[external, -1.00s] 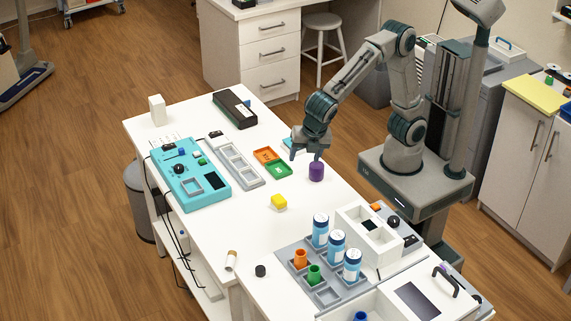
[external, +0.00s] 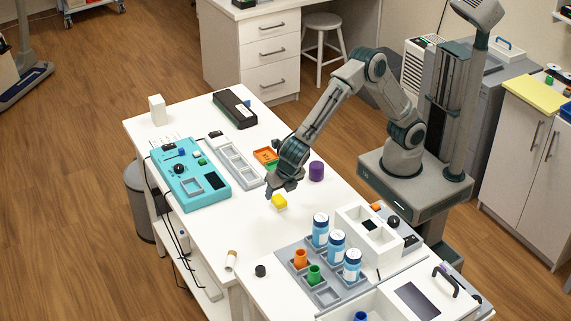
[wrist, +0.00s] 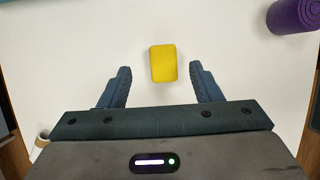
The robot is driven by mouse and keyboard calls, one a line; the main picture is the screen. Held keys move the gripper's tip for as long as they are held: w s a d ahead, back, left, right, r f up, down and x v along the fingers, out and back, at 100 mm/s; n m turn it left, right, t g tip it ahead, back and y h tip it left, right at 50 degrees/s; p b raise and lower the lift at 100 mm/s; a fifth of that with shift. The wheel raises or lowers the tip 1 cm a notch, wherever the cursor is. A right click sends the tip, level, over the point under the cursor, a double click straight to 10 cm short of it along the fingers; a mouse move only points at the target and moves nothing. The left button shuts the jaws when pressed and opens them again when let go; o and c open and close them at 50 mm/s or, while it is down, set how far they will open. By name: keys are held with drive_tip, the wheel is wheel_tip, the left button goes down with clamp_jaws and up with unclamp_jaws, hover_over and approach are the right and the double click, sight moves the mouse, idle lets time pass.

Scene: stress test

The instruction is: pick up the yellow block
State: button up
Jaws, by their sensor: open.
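The yellow block (external: 280,202) sits on the white table (external: 225,245). My gripper (external: 283,192) is above and close to the block in the external view. In the wrist view my gripper (wrist: 160,80) is open, with its two fingers apart and nothing between them. I cannot tell the exact height gap to the block.
A purple cylinder (external: 316,171) stands right of my gripper. A grey rack (external: 325,295) with bottles and cups is at the front right. A teal panel (external: 190,186) is at left.

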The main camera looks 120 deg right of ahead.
sight(279, 198)
drive_tip(key=x, duration=0.4)
drive_tip(key=shift+s+a+f, duration=0.2)
drive_tip(key=shift+s, duration=0.05)
drive_tip(key=shift+d+f, duration=0.2)
drive_tip(key=shift+f, duration=0.4)
drive_tip(key=c, duration=1.1)
